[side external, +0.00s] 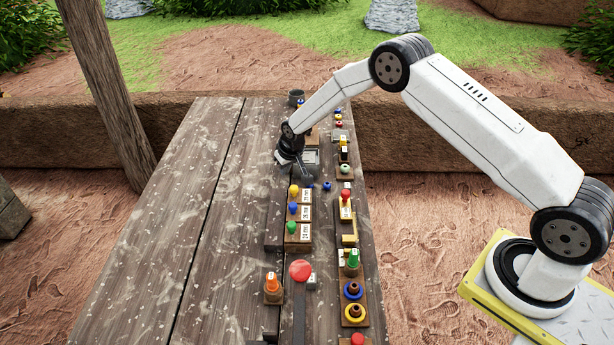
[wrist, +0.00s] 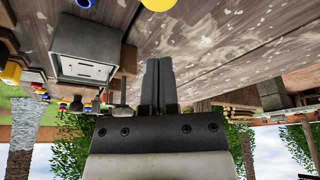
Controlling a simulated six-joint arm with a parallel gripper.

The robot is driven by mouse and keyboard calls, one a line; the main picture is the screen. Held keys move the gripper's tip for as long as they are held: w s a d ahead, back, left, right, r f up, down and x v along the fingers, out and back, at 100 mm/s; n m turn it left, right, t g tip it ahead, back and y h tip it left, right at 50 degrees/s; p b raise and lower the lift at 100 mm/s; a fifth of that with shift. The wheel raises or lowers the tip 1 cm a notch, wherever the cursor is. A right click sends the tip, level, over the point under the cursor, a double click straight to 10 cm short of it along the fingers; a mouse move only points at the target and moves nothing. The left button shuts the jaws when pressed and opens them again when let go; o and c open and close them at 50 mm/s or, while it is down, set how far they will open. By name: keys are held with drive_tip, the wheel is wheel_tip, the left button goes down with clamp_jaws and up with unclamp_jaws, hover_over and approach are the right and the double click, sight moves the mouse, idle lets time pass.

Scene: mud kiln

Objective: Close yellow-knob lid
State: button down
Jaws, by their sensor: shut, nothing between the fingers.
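A yellow knob (side external: 294,190) sits at the far end of a row of yellow, blue and green knobs on a wooden block (side external: 275,225) with white number labels beside them. Whether its lid is open or closed is too small to tell. My gripper (side external: 309,183) is just beyond this row, low over the table, with its fingers slanting toward the labelled block. In the wrist view my gripper (wrist: 158,62) has its fingers together and empty. A yellow round top (wrist: 158,4), likely this knob, is cut off at the upper edge, apart from the fingertips.
A red disc (side external: 300,271) and orange cone (side external: 272,283) are nearer. The table's left is clear.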

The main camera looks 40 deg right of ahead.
drive_tip(key=v, duration=0.8)
drive_tip(key=shift+s, duration=0.1)
drive_tip(key=s+r, duration=0.3)
drive_tip(key=s, duration=0.7)
drive_tip(key=s+a+r, duration=0.1)
drive_tip(key=s+r, duration=0.2)
drive_tip(key=s, duration=0.7)
drive_tip(key=s+a+r+n+g, duration=0.1)
drive_tip(key=s+r, duration=0.2)
drive_tip(key=s, duration=0.7)
drive_tip(key=shift+r, duration=0.1)
